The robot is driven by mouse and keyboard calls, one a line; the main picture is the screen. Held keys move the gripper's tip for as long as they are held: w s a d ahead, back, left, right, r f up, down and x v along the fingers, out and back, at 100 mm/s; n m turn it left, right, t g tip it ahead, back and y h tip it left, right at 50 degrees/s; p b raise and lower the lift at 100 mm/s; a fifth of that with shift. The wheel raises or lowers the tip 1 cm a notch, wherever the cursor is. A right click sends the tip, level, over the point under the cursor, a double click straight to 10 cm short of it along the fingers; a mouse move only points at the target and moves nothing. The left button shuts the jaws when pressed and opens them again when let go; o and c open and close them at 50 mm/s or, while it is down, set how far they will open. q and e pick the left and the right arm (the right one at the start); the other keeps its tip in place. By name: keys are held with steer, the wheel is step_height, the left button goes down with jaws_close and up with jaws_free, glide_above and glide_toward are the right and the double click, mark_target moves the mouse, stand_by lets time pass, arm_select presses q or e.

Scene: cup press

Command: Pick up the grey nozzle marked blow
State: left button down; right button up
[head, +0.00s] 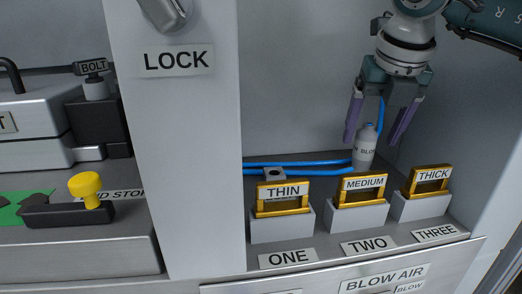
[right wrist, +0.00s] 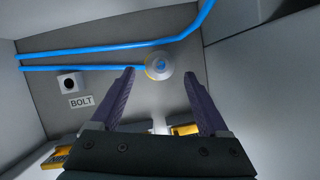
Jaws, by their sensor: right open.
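In the right wrist view the round top of the nozzle (right wrist: 160,66) shows near the gap between the fingertips (right wrist: 158,74), with space on both sides. I see no contact. My left gripper is not in view.
Yellow frames THIN (head: 282,209), MEDIUM (head: 360,203) and THICK (head: 430,189) sit on white blocks in front. Blue hoses (head: 310,164) run along the shelf to the left. A LOCK panel (head: 178,110) stands left, and a side wall (head: 495,150) closes the right.

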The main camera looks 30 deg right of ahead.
mark_target(363, 154)
steer(key=b+x, duration=0.1)
steer(key=x, duration=0.5)
steer(key=shift+a, duration=0.1)
jaws_close()
stand_by(0.5)
